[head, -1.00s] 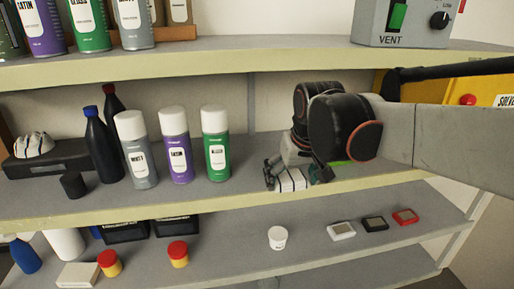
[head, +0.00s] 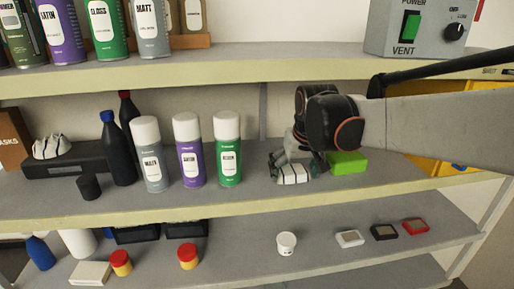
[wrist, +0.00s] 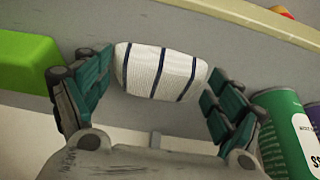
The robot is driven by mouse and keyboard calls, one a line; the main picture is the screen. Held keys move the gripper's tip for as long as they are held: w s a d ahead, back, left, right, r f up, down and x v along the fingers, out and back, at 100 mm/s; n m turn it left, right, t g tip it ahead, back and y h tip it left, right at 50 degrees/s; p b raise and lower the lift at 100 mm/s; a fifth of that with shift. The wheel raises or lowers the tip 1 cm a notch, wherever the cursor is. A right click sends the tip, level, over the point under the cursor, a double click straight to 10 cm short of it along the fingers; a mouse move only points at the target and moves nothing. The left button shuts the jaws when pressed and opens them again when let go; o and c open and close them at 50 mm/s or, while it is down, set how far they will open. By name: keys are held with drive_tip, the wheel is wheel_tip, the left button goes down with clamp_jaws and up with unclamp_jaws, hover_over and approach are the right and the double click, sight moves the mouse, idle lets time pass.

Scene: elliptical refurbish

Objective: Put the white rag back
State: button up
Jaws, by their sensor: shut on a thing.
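The white rag with dark stripes (head: 293,173) is at the middle shelf, right of the green spray can. My gripper (head: 291,168) is shut on it, with the rag between its teal fingers. The wrist view shows the rag (wrist: 158,72) across the space between both fingertips of my gripper (wrist: 158,85). I cannot tell whether the rag touches the shelf. A second striped white cloth (head: 51,145) lies on a black box (head: 70,163) at the far left of the same shelf.
A green can (head: 228,150), a purple can (head: 188,150) and a grey can (head: 151,155) stand left of my gripper. A bright green block (head: 347,163) sits close on its right, with a yellow box (head: 430,165) beyond. The front shelf strip before the rag is clear.

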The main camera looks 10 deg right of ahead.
drive_tip(key=shift+w+f, duration=0.15)
drive_tip(key=o, duration=0.9)
drive_tip(key=shift+c, duration=0.2)
